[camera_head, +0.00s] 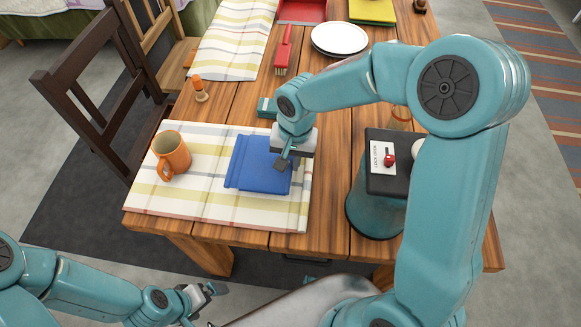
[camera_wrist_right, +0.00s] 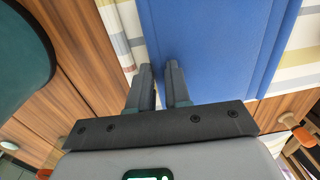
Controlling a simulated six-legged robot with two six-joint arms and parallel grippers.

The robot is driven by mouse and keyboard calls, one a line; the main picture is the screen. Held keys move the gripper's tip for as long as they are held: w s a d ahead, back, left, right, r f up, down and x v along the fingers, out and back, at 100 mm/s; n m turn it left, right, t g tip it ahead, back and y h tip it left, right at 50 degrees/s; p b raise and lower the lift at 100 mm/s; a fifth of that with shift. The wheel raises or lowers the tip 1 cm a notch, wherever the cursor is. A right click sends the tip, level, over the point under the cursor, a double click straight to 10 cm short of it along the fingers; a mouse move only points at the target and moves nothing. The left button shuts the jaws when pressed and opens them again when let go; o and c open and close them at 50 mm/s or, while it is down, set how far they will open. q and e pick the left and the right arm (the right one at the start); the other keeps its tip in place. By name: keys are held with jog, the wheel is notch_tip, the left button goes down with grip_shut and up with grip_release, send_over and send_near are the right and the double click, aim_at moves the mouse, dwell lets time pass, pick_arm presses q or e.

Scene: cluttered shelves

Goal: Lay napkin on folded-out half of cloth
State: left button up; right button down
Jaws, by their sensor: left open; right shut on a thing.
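The blue napkin (camera_head: 256,165), folded into a rectangle, is over the right part of the striped cloth (camera_head: 215,211) on the table. It also fills the upper middle of the right wrist view (camera_wrist_right: 210,45). My right gripper (camera_head: 283,162) is shut on the napkin's right edge; its fingers (camera_wrist_right: 160,70) show at that edge in the wrist view. I cannot tell whether the whole napkin touches the cloth. My left gripper (camera_head: 202,292) is open and empty, low in front of the table's near edge, away from cloth and napkin.
An orange mug (camera_head: 172,153) stands on the cloth's left part. A dark-topped teal container (camera_head: 376,212) stands to the right, near my right arm. A red brush (camera_head: 283,52), white plates (camera_head: 339,38), another striped cloth (camera_head: 232,44) and a small wooden-topped item (camera_head: 199,90) are farther back.

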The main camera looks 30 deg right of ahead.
notch_tip(320, 180, down, 4)
jog(key=shift+r, duration=0.25)
jog(key=shift+f+b, duration=0.2)
jog(key=shift+b, duration=0.15)
jog(key=c, duration=1.1)
grip_release()
jog(key=shift+r, duration=0.1)
